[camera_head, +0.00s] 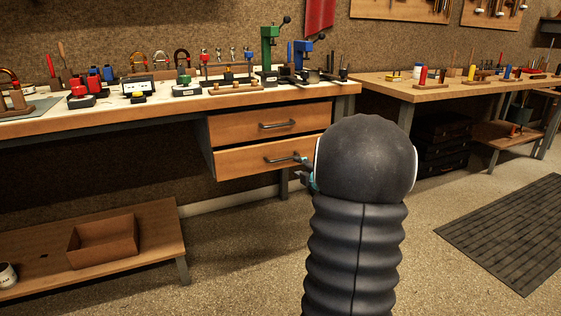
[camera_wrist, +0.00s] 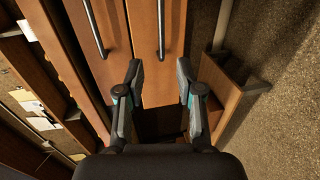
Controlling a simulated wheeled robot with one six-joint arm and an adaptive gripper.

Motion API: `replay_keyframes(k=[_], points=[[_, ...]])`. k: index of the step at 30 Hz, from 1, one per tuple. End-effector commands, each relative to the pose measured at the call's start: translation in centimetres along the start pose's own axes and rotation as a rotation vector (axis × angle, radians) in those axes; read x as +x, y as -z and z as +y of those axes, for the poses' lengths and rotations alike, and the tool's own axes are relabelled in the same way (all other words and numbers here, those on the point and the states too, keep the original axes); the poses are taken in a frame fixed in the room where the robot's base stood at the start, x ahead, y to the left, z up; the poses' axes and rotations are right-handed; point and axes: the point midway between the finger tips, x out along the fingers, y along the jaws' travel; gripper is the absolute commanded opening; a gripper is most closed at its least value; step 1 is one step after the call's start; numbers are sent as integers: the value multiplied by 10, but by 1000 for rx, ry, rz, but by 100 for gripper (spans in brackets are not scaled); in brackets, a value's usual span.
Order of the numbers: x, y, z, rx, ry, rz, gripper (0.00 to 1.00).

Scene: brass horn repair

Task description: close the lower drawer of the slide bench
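The lower drawer (camera_head: 240,162) of the slide bench has a wooden front with a dark bar handle (camera_head: 282,160). Its front looks close to level with the upper drawer's; I cannot tell how far it stands out. In the wrist view the lower drawer (camera_wrist: 143,60) is the right-hand of two upright fronts, with its handle (camera_wrist: 161,30) ahead of my gripper (camera_wrist: 159,66). The fingers are apart with nothing between them. In the head view my gripper (camera_head: 304,172) is near the handle's right end, mostly hidden by my arm; contact cannot be told.
The upper drawer (camera_head: 240,125) sits directly above, under a bench top (camera_head: 130,114) crowded with small tools. A low shelf (camera_head: 150,225) with an open box (camera_head: 102,243) stands at left. A second bench (camera_head: 430,93) is at right. The floor (camera_head: 240,250) in front is clear.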

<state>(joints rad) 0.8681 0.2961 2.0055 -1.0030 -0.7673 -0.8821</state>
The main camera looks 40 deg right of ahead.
Motion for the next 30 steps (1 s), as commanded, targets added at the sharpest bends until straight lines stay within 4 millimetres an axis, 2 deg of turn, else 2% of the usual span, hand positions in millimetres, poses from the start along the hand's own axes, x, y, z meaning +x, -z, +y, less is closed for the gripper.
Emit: replay_keyframes(k=[5,21,30], points=[[16,-1,-1,8,2,-1,36],[110,-5,-2,7,4,-7,36],[134,-6,-1,6,4,-8,36]])
